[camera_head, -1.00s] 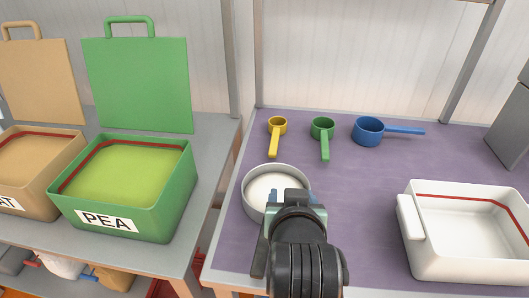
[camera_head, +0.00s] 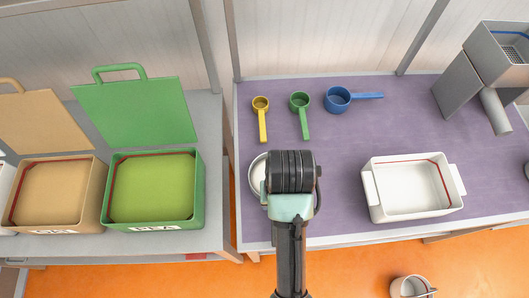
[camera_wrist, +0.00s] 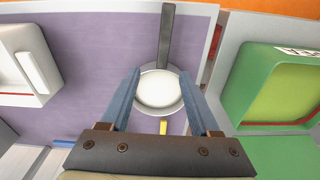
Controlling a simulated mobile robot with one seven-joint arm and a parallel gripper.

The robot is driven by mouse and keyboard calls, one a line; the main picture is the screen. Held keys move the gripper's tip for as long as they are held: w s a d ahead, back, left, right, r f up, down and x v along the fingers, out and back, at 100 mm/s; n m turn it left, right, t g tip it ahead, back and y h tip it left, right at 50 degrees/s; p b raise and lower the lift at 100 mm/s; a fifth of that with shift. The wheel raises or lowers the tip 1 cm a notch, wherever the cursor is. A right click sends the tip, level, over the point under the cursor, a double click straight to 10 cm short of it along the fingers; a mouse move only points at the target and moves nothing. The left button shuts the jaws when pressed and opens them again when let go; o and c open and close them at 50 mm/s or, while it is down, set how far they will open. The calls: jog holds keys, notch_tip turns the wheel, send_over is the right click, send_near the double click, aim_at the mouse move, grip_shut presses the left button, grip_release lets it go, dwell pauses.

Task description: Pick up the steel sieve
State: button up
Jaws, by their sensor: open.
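A round, shallow pan with a grey metal rim and a white inside, which I take for the steel sieve, lies on the purple bench top in the head view (camera_head: 257,176), partly hidden by my arm. In the wrist view the sieve (camera_wrist: 160,90) shows more fully, with a long dark grey handle (camera_wrist: 166,36) running toward the bench's front edge. My gripper (camera_wrist: 161,74) is open and empty. Its two blue-grey fingers show on either side of the sieve. I cannot tell its height above it; the fingertips are hidden in the head view.
Yellow (camera_head: 262,120), green (camera_head: 301,114) and blue (camera_head: 350,98) scoops lie behind the sieve. A white tub (camera_head: 372,204) stands to the right, a grey machine (camera_head: 460,88) beyond. Green (camera_head: 200,214) and tan (camera_head: 15,226) bins stand on the left bench.

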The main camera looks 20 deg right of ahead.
jog(key=shift+g, duration=0.4)
jog(key=f, duration=0.4)
jog(key=s+f+p, duration=0.1)
jog(key=f, duration=0.1)
jog(key=shift+a, duration=0.3)
jog(key=shift+w+a+f+p, duration=0.1)
jog(key=shift+f+p, duration=0.05)
jog(key=shift+f, duration=1.3)
jog(key=shift+a+f+p, duration=0.1)
jog(key=shift+f+p, duration=0.05)
jog(key=shift+f, duration=1.3)
grip_shut()
